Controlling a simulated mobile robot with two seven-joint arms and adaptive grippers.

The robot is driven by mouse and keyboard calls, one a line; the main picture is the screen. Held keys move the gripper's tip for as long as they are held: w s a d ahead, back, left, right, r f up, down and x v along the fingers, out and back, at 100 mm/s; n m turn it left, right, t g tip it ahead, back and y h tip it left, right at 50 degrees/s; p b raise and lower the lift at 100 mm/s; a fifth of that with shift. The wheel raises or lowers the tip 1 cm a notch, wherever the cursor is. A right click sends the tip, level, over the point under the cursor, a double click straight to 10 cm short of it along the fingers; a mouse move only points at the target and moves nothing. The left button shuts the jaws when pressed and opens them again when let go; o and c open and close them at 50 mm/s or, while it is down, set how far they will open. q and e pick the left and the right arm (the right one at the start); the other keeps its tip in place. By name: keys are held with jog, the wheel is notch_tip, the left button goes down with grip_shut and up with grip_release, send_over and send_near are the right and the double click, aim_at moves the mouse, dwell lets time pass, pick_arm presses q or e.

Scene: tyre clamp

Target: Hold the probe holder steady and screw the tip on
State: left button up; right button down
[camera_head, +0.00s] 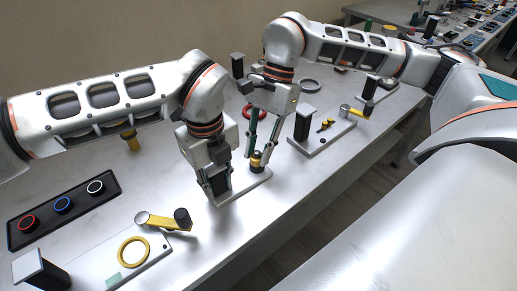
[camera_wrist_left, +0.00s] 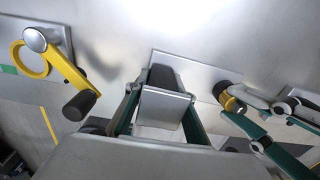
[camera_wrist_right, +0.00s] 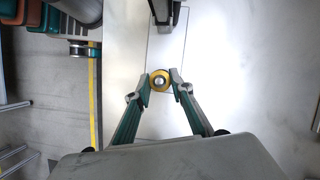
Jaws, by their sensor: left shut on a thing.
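The probe holder (camera_head: 243,189) is a grey plate on the table with a black block, which shows in the left wrist view (camera_wrist_left: 163,75). My left gripper (camera_head: 216,188) points down at it, shut on the block, hiding much of it. A gold tip (camera_head: 256,160) with a silver centre stands upright at the holder's other end. It shows from above in the right wrist view (camera_wrist_right: 160,80). My right gripper (camera_wrist_right: 160,84) has a fingertip close on each side of the tip. I cannot tell whether they press on it or whether the tip's threads are engaged.
A plate with a yellow-handled clamp (camera_head: 165,221) and a yellow ring (camera_head: 133,252) is front left. A black tray (camera_head: 63,209) of coloured rings lies left. Another plate (camera_head: 322,137) with a black post stands right. The table's front edge is near the holder.

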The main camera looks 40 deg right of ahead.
jog(key=m+t, duration=0.1)
jog(key=m, duration=0.2)
jog(key=shift+s, duration=0.15)
jog(key=shift+m, duration=0.5)
jog(key=shift+t, duration=0.3)
jog(key=m+t, duration=0.1)
jog(key=m, duration=0.2)
jog(key=shift+s, duration=0.15)
jog(key=shift+a+m+t, duration=0.1)
jog(key=shift+m+t, duration=0.2)
jog(key=shift+m, duration=0.3)
jog(key=m, duration=0.2)
jog(key=shift+s+m+t+h, duration=0.1)
jog(key=shift+m+t+h, duration=0.2)
jog(key=shift+m+t, duration=0.1)
jog(key=shift+m, duration=0.6)
